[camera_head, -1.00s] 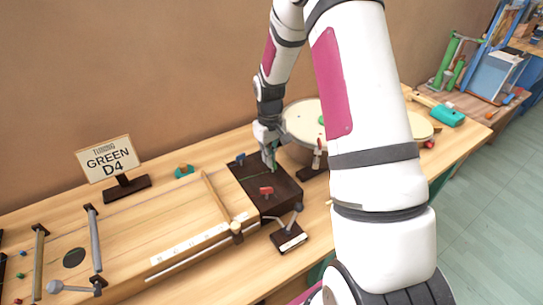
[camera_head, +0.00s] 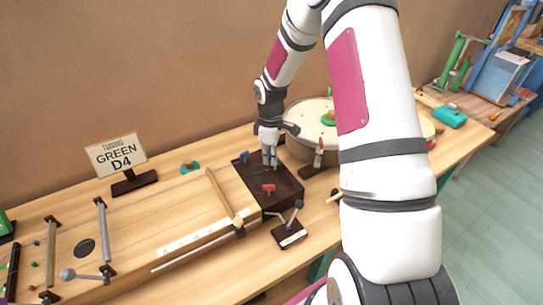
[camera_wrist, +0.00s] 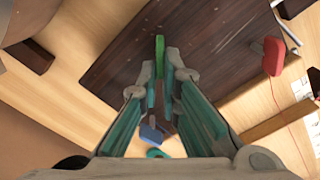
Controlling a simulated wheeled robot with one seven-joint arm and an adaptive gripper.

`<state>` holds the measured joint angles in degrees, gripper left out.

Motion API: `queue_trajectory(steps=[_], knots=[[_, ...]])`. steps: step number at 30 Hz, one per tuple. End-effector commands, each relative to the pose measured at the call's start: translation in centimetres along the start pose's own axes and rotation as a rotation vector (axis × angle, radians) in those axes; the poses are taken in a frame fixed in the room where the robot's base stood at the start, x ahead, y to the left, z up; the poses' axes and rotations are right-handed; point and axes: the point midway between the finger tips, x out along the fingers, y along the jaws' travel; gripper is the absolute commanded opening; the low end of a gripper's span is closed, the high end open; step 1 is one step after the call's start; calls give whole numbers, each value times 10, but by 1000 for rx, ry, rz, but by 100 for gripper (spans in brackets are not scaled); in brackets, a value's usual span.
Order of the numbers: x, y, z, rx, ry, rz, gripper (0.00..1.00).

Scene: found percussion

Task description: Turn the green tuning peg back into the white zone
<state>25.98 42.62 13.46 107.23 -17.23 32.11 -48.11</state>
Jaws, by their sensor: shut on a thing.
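The green tuning peg (camera_wrist: 159,46) stands on the dark wooden block (camera_head: 277,199), which also fills the upper middle of the wrist view (camera_wrist: 120,75). My gripper (camera_wrist: 160,70) is shut on the green peg, with one fingertip on each side of it. In the head view my gripper (camera_head: 269,166) points down over the block and mostly hides the peg. A red peg (camera_head: 268,188) and a blue peg (camera_head: 241,157) are on the same block; the red one (camera_wrist: 273,56) is at right in the wrist view. I cannot make out the white zone.
A sign reading "TUNING GREEN D4" (camera_head: 116,155) stands at the back left. A round drum (camera_head: 305,117) is just behind and right of the block. A small dark stand with a lever (camera_head: 290,236) is in front. A wooden bar (camera_head: 222,191) lies to the left.

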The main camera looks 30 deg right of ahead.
Motion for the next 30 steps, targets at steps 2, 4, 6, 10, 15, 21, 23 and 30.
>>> queue_trajectory(steps=[2,4,6,10,15,21,23,30], knots=[[-1,0,0,-18,1,2,0],[-1,0,0,-29,1,2,0],[-1,0,0,-35,1,2,0],[0,0,0,-38,1,2,0],[0,0,0,-38,1,2,0],[0,0,0,-37,1,2,25],[0,0,0,-37,1,2,25],[-1,0,0,-36,0,1,25]])
